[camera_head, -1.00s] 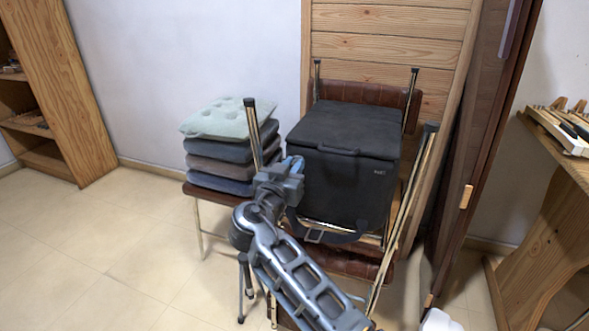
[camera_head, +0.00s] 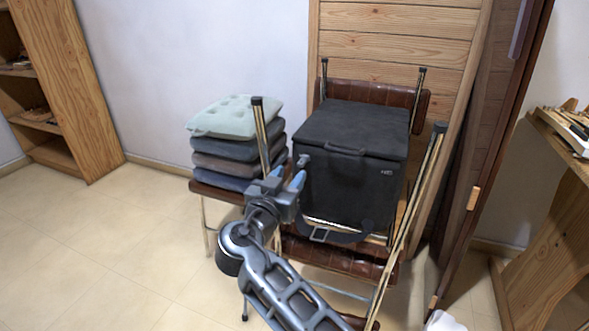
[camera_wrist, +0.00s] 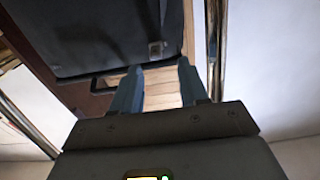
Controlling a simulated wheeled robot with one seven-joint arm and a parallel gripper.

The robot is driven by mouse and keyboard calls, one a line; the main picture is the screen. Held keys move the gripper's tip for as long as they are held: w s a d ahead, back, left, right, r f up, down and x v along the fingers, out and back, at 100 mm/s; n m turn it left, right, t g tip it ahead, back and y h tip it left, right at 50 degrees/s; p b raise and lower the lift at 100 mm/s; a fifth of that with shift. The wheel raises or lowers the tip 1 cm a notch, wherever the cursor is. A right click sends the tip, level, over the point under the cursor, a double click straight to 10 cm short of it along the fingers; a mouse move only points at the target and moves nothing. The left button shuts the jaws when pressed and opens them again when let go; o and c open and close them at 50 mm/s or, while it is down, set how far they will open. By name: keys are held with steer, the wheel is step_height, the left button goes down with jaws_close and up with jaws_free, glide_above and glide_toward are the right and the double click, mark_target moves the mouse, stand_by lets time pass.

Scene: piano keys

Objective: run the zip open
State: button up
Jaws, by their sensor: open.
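A black box-shaped bag (camera_head: 350,175) with a flat lid stands on a stacked chair; it fills the upper left of the wrist view (camera_wrist: 90,35). A small grey piece (camera_head: 304,160), perhaps the zip pull, sits at its left front corner just under the lid. A small metal piece (camera_wrist: 157,48) shows on the bag in the wrist view; I cannot tell if it is the same one. The zip line is too dark to make out. My gripper (camera_head: 286,180) is open and empty in front of that corner, its blue-grey fingers (camera_wrist: 160,68) apart.
Metal chair legs rise close to my gripper on the left (camera_head: 262,135) and on the right of the bag (camera_head: 412,215). A stack of cushions (camera_head: 235,150) stands to the left. A strap (camera_head: 335,236) hangs below the bag's front. The floor at left is clear.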

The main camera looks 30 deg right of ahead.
steer(key=shift+v, duration=1.2)
